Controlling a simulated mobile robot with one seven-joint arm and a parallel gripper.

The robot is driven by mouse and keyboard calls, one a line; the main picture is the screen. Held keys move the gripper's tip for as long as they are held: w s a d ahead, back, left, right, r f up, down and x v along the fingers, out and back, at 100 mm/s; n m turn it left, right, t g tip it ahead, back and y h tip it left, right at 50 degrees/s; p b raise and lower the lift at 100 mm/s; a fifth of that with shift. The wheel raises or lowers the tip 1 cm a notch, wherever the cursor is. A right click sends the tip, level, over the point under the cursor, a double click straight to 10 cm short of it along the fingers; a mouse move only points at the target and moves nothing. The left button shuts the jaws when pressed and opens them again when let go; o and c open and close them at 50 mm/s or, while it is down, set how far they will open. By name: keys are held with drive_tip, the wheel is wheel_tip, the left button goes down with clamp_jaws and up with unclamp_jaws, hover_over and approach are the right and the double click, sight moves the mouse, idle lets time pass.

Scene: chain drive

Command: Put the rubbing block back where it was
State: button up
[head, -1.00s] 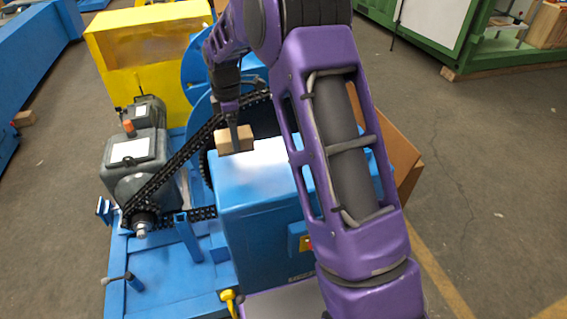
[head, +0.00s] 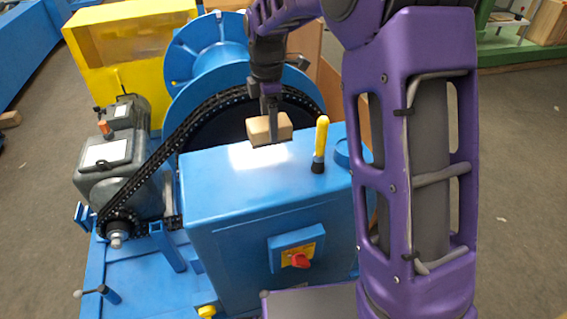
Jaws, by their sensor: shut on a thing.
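The rubbing block (head: 262,130) is a small tan wooden block. My gripper (head: 270,118) is shut on it from above, with a finger in front of its face. The block is over the top of the blue cabinet (head: 215,185), near its back edge. I cannot tell whether it touches the top or hangs just above it. A bright patch lies on the cabinet top right beside and below the block.
A yellow-handled tool (head: 321,140) stands upright on the cabinet top, right of the block. The black chain (head: 165,150) runs from the grey motor (head: 105,160) to the large wheel behind. A red switch (head: 300,260) is on the cabinet front. The cabinet top's left part is clear.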

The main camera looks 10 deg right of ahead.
wheel_tip(320, 180, down, 10)
drive_tip(key=shift+r+b, duration=0.1)
drive_tip(key=shift+b, duration=0.65)
drive_tip(key=shift+d, duration=0.1)
drive_tip(key=o, duration=1.2)
drive_tip(key=shift+f, duration=0.2)
drive_tip(key=shift+o, duration=0.2)
wheel_tip(320, 180, up, 12)
drive_tip(key=shift+r+p, duration=0.2)
drive_tip(key=shift+p, duration=0.75)
